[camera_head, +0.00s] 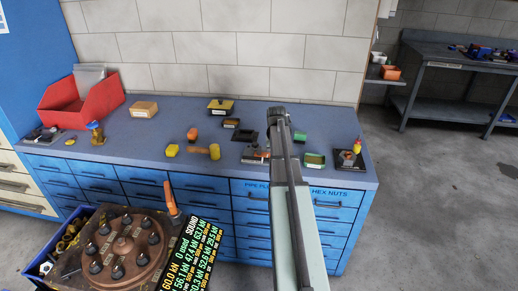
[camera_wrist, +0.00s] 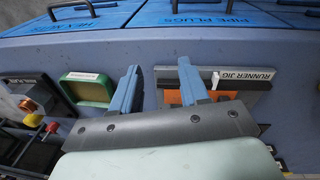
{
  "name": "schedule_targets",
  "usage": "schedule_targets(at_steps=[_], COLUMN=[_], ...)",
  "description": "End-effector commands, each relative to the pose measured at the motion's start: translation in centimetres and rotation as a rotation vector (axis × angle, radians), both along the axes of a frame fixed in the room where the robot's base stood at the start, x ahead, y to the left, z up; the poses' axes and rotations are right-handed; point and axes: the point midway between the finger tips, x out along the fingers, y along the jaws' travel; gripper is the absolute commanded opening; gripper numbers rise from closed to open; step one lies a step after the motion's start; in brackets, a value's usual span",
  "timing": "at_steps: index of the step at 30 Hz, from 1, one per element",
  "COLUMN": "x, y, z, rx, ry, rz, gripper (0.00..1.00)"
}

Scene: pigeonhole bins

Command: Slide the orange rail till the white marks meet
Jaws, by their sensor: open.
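The runner jig (camera_wrist: 245,78) is a grey block with a "RUNNER JIG" label, at the right of the wrist view. The orange rail (camera_wrist: 186,97) lies along it, partly hidden by one finger of my gripper (camera_wrist: 158,66). A white mark (camera_wrist: 215,80) shows on the jig beside the label. A matching mark on the rail cannot be made out. In the head view the jig (camera_head: 254,159) sits just left of my arm, which hides my fingers.
A green container (camera_wrist: 88,88) lies left of my fingers in the wrist view. On the bench (camera_head: 215,172) are a yellow-headed mallet (camera_head: 214,151), a red bin (camera_head: 85,103) and several small blocks. A dark stand with a red knob (camera_head: 350,158) is at the right.

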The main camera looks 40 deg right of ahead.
Motion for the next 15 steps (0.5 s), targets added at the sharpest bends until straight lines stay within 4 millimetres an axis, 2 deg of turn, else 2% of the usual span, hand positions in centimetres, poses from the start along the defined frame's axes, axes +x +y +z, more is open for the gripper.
schedule_targets(at_steps=[1, 3, 6, 10, 15], x=[3.6, 6.5, 9.6, 12.0, 12.8], y=[-0.7, -0.6, -0.1, 0.5, 0.9], z=[2.2, 4.7, 7.9, 10.6, 11.4], rx=[0.017, 0.045, 0.079, 0.109, 0.121], ry=[-0.009, -0.016, -0.02, -0.021, -0.019], rz=[-0.02, -0.053, -0.091, -0.121, -0.136], gripper=[0.45, 0.45, 0.45, 0.45, 0.45])
